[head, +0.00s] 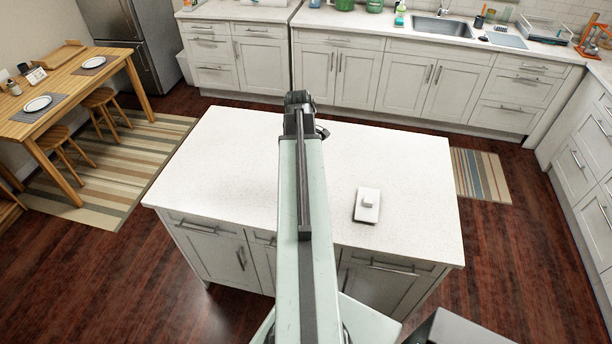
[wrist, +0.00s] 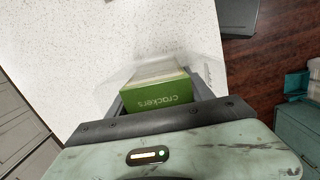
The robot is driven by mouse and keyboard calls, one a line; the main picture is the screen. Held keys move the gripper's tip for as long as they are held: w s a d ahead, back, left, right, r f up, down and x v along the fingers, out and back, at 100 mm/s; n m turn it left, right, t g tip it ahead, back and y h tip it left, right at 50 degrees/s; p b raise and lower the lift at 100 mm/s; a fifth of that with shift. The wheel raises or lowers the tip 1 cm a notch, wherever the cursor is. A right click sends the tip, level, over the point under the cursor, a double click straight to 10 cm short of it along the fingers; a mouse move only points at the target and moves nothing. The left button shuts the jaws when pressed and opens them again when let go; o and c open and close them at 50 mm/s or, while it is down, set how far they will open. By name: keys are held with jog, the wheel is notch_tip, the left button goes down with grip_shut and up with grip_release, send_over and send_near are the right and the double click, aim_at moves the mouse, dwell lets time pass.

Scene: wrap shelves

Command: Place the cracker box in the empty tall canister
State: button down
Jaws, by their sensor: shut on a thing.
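The cracker box (wrist: 158,92) shows in the wrist view as a green box with pale sides and upside-down lettering. My gripper (wrist: 160,84) is shut on it, with a dark finger at each side. A faint see-through, whitish shape (wrist: 213,68) surrounds the box's far end and right side. It may be a clear canister, but I cannot tell whether the box is inside it, above it or behind it. In the head view my arm hides the gripper and the box, and I cannot make out a tall canister on the island.
The white speckled island top (head: 230,165) lies beneath my arm and is mostly clear. A sink (head: 440,27) and several items are on the back counter. A wooden table (head: 70,85) is at the left.

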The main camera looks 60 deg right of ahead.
jog(key=shift+f+b, duration=1.2)
jog(key=shift+f, duration=0.65)
jog(key=shift+c, duration=2)
grip_release()
jog(key=shift+r, duration=0.1)
jog(key=r+p, duration=0.9)
jog(key=w+r+p, duration=0.1)
jog(key=r+p, duration=0.3)
jog(key=shift+a+r, duration=0.1)
jog(key=shift+r, duration=0.05)
